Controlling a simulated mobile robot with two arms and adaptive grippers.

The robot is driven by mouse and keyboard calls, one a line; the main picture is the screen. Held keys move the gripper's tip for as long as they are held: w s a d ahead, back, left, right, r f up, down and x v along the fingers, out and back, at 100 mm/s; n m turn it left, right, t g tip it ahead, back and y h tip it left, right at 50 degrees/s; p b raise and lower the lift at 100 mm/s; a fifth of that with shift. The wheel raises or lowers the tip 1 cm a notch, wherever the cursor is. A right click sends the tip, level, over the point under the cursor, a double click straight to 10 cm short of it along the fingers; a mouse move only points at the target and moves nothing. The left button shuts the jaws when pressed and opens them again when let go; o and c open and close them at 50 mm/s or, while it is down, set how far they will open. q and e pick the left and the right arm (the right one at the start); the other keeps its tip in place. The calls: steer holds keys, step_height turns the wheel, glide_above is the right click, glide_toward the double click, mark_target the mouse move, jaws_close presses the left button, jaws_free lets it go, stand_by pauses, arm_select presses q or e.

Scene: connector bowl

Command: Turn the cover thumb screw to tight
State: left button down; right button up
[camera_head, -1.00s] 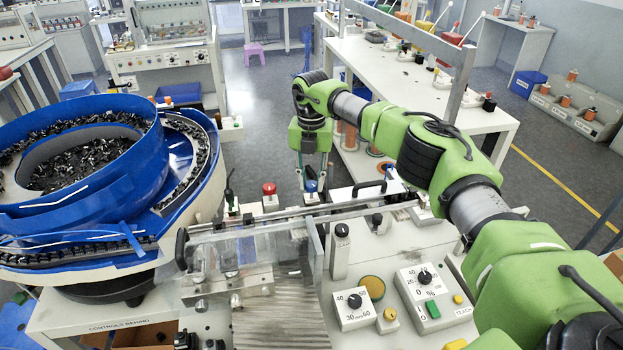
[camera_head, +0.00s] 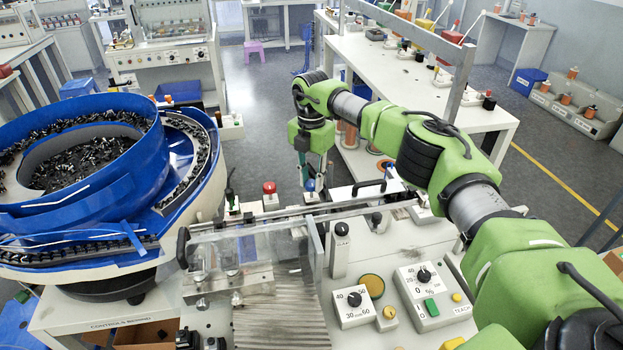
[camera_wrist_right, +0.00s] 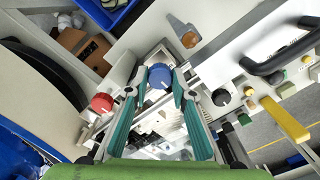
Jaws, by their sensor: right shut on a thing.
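A blue round knob (camera_wrist_right: 159,76) with a pale mark on its top sits between the fingertips of my right gripper (camera_wrist_right: 160,74) in the wrist view. I take this knob as the thumb screw; the gripper is shut on it. In the head view my right gripper (camera_head: 312,174) points down around the blue knob (camera_head: 310,186), beyond the clear cover (camera_head: 235,255). A red knob (camera_head: 269,188) stands to its left, apart from the gripper; it also shows in the wrist view (camera_wrist_right: 102,103). My left gripper is not in view.
A blue bowl feeder (camera_head: 80,215) full of small dark parts stands at the left. A long bar (camera_head: 310,216) crosses in front of the gripper. Dial boxes (camera_head: 430,297) stand at the front right. A black handle (camera_wrist_right: 278,58) rises to the gripper's right in the wrist view.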

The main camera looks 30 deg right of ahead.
mark_target(312, 182)
steer(key=shift+w+r, duration=0.1)
steer(key=shift+r, duration=0.05)
steer(key=o, duration=1.1)
step_height(312, 182, up, 12)
